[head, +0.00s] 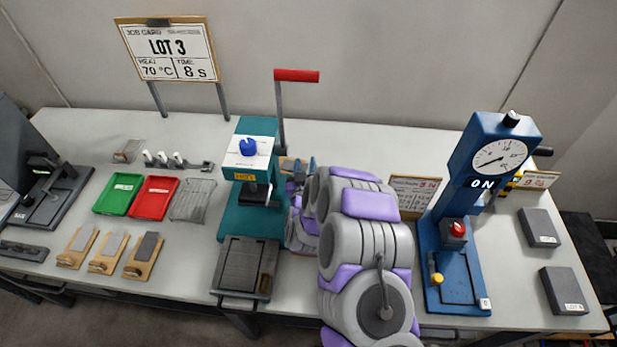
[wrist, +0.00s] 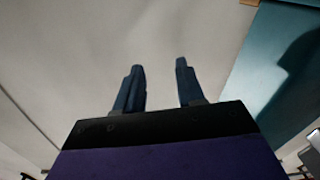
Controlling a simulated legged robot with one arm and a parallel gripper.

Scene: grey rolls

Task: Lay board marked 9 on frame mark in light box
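Several small wooden boards with grey pads lie in a row at the left front: one at the left (head: 78,245), one in the middle (head: 109,251) and one with a darker pad (head: 144,256). No 9 can be read on any of them. I cannot tell for sure which thing is the light box; no frame mark is readable. My gripper is open and empty in the wrist view (wrist: 160,68), its two dark blue fingers apart before a pale wall. In the head view it is mostly hidden behind my arm, beside the teal press.
The teal press (head: 262,135) with a red-topped lever stands mid-table, a dark flat tray (head: 246,268) in front. A blue gauge press (head: 455,250) stands at right. Green (head: 120,194) and red (head: 154,196) trays and a wire rack (head: 193,200) lie left. A job card (head: 170,50) stands behind.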

